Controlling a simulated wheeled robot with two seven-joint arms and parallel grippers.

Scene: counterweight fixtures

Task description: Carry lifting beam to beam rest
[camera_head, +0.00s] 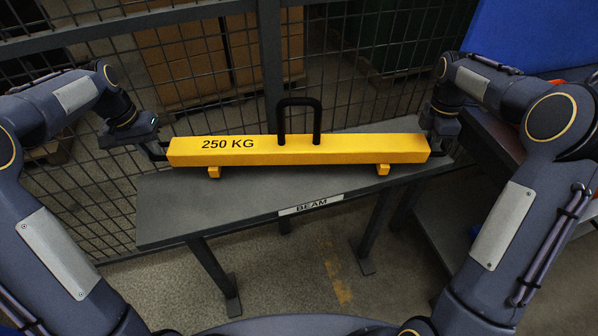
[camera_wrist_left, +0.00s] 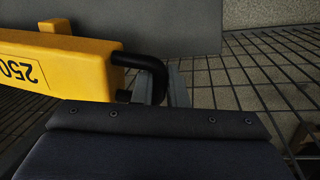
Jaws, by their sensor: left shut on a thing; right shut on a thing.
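The yellow lifting beam (camera_head: 340,151), marked 250 KG, lies lengthwise over the grey table labelled BEAM (camera_head: 185,215), which is the beam rest. It has a black top handle and two small yellow feet. I cannot tell whether the feet touch the tabletop. My left gripper (camera_head: 156,148) is shut on the black handle at the beam's left end. In the left wrist view the beam (camera_wrist_left: 75,62) and its black end handle (camera_wrist_left: 152,78) show at the gripper. My right gripper (camera_head: 440,140) is shut at the beam's right end; its handle there is mostly hidden.
A dark wire mesh fence (camera_head: 270,60) stands right behind the table. Cardboard boxes (camera_head: 190,60) are beyond it. A blue panel (camera_head: 530,35) and a dark shelf or bench are at the right. The front of the tabletop is bare.

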